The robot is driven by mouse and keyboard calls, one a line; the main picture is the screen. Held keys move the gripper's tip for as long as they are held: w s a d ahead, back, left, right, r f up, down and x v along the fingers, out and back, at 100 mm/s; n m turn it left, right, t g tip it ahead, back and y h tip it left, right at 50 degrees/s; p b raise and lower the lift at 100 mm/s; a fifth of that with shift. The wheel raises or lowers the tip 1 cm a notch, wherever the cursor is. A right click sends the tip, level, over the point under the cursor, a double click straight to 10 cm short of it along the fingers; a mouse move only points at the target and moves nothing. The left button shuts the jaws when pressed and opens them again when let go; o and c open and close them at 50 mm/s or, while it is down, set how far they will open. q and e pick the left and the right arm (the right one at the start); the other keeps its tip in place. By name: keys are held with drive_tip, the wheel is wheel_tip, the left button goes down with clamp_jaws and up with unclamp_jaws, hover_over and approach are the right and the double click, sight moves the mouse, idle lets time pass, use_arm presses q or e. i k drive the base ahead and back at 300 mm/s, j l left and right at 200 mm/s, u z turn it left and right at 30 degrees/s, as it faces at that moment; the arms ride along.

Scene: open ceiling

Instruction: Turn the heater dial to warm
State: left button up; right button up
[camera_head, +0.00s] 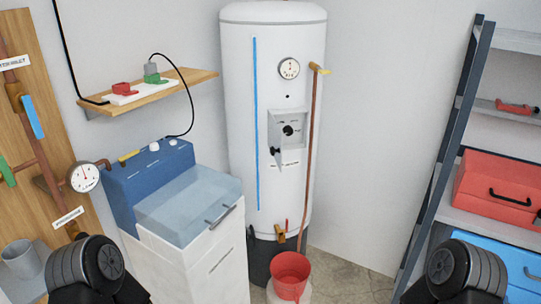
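The heater is a tall white tank (242,110) against the back wall, at the centre of the head view. A small grey control panel (279,120) is on its front. The heater dial (288,130) is a small black knob on that panel. Its printed marks are too small to read, so I cannot tell its setting. A black part (276,152) sticks out at the panel's lower left. Dark rounded parts of my two arms show at the bottom left and bottom right, well apart from the heater. Neither gripper's fingers show.
A round gauge (289,68) and a copper pipe (312,150) are on the tank. A red bucket (290,268) stands below. A white cabinet with a clear lid (188,205) is left of the heater. A shelf rack (455,140) with red and blue toolboxes stands right. Floor (345,275) between is clear.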

sight(289, 130)
drive_tip(key=i+l+z, duration=0.2)
drive_tip(key=z, duration=0.15)
drive_tip(key=i+l+z, duration=0.1)
drive_tip(key=i+z, duration=0.6)
